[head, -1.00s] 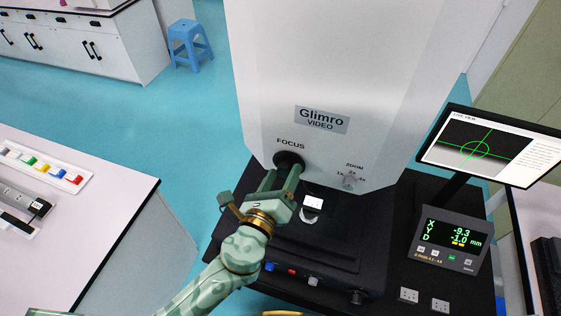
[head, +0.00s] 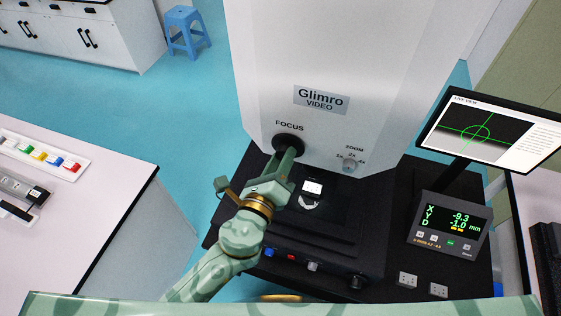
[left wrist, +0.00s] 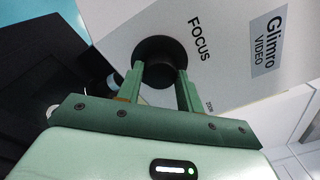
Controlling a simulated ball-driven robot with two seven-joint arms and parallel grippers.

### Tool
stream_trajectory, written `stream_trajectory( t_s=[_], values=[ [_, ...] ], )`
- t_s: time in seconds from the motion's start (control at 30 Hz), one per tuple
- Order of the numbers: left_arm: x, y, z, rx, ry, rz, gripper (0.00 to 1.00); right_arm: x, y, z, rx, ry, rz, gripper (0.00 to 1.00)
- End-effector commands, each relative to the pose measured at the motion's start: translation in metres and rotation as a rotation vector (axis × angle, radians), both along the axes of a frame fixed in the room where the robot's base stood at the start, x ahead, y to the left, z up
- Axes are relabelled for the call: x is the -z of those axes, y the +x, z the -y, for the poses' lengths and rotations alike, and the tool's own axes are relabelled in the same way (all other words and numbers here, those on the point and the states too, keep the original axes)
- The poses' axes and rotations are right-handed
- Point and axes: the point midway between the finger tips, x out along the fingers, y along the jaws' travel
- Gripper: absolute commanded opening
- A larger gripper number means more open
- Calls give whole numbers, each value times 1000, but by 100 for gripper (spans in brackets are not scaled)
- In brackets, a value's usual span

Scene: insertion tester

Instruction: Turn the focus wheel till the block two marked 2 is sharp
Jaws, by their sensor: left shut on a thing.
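The black focus wheel (head: 289,144) sticks out of the white microscope front under the word FOCUS. My left gripper (head: 284,160) is at the wheel, shut on it. In the left wrist view the gripper (left wrist: 160,71) has one finger on each side of the wheel (left wrist: 161,55). A small white block (head: 312,187) lies on the black stage below; I cannot read its mark. The live view screen (head: 488,131) shows a dark area above a pale one, with a blurred edge, under a green cross and circle. My right gripper is not in view.
The zoom knob (head: 350,164) is right of the wheel. A readout box (head: 449,228) shows X -9.3 and Y -1.0. The stage base has several small buttons along its front. A pale bench (head: 100,205) with coloured blocks stands at left.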

Motion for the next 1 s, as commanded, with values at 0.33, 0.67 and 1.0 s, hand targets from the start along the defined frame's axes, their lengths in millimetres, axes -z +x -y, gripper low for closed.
stream_trajectory(
  t_s=[0.33,0.67,1.0],
  values=[
    [3,0,0,-2,-270,-86,14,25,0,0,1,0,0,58],
    [2,0,0,0,-486,-157,14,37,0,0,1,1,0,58],
    [2,0,0,0,-586,-191,14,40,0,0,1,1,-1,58]
  ],
)
